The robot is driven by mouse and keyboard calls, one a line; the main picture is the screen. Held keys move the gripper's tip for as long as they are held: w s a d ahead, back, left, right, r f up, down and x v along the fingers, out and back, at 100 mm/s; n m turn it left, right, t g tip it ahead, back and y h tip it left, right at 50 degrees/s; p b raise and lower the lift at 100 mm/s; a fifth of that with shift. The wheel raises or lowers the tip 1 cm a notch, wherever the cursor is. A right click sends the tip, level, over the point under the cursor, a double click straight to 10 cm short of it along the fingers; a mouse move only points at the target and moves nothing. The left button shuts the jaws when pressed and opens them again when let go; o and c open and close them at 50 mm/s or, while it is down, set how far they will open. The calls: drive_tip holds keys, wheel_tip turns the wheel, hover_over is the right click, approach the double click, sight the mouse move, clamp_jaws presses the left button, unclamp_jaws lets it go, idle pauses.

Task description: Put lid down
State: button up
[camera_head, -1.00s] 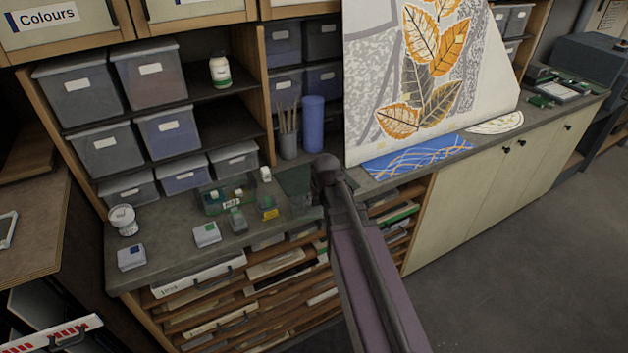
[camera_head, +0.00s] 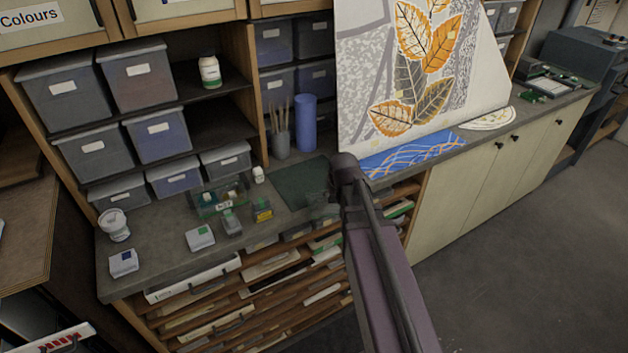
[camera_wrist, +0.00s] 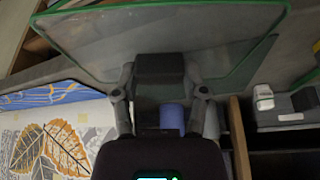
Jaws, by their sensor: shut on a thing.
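In the wrist view my gripper (camera_wrist: 160,68) is shut on a clear lid (camera_wrist: 165,25), a flat glass-like panel with green edges. The lid spans the top of that view. In the head view my arm hides the gripper, and only a faint see-through patch shows beside the arm's end, perhaps part of the lid. A clear box (camera_head: 221,200) with small bottles in it stands on the counter to the left of the arm. A dark green mat (camera_head: 302,183) lies on the counter between the box and the arm.
A white tub (camera_head: 115,226), small white boxes (camera_head: 200,238) and a yellow-labelled item (camera_head: 262,210) stand on the counter (camera_head: 160,215). A blue cylinder (camera_head: 305,123) and a brush pot (camera_head: 280,140) stand behind the mat. A leaf-patterned panel (camera_head: 420,70) leans at right.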

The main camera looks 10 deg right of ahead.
sight(313, 201)
drive_tip(key=shift+d, duration=0.1)
drive_tip(key=a+r+n+p, duration=0.2)
drive_tip(key=a, duration=0.1)
drive_tip(key=s+a+r+n+y+p, duration=0.1)
drive_tip(key=a, duration=0.1)
drive_tip(key=shift+r, duration=0.1)
drive_tip(key=shift+a+n, duration=0.3)
drive_tip(key=shift+a, duration=0.15)
drive_tip(key=shift+w, duration=0.1)
drive_tip(key=w, duration=0.4)
drive_tip(key=w+f, duration=0.1)
drive_tip(key=w, duration=0.4)
drive_tip(key=w+d+b, duration=0.1)
drive_tip(key=w, duration=0.4)
drive_tip(key=shift+w+f, duration=0.2)
drive_tip(key=shift+w, duration=0.1)
